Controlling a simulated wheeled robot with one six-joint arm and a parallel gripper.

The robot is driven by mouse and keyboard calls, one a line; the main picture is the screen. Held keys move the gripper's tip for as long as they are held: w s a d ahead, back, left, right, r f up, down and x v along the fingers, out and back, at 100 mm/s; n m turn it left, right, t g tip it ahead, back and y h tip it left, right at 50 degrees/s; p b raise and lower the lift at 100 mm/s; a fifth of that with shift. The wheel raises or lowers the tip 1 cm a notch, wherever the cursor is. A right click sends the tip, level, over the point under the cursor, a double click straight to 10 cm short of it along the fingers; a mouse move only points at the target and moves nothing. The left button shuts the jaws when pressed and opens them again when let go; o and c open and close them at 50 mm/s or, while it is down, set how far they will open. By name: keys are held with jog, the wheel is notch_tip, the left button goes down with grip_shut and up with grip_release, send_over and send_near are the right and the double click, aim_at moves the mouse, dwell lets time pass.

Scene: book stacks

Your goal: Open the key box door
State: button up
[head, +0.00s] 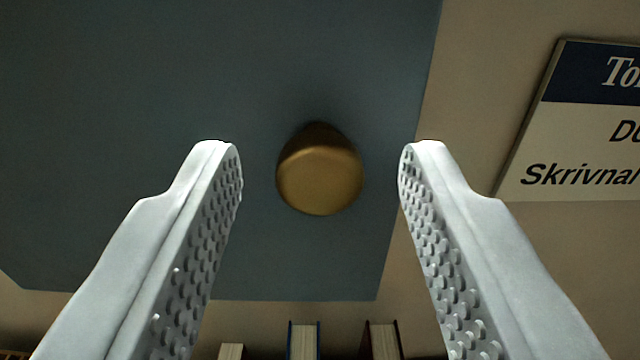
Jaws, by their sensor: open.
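The key box door (130,120) is a flat blue-grey panel that fills the upper left of the head view. A round brass knob (320,182) stands out from it near its right edge. My gripper (320,150) is open, with one finger to the left of the knob and one to the right. A gap shows on both sides, so neither finger appears to touch the knob. The door looks shut, though its hinge side is not clear.
A sign (590,125) with a dark blue header and black lettering is on the beige wall (470,110) to the right. Several book tops (303,340) show below the door at the bottom edge. The wall between door and sign is bare.

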grip_shut()
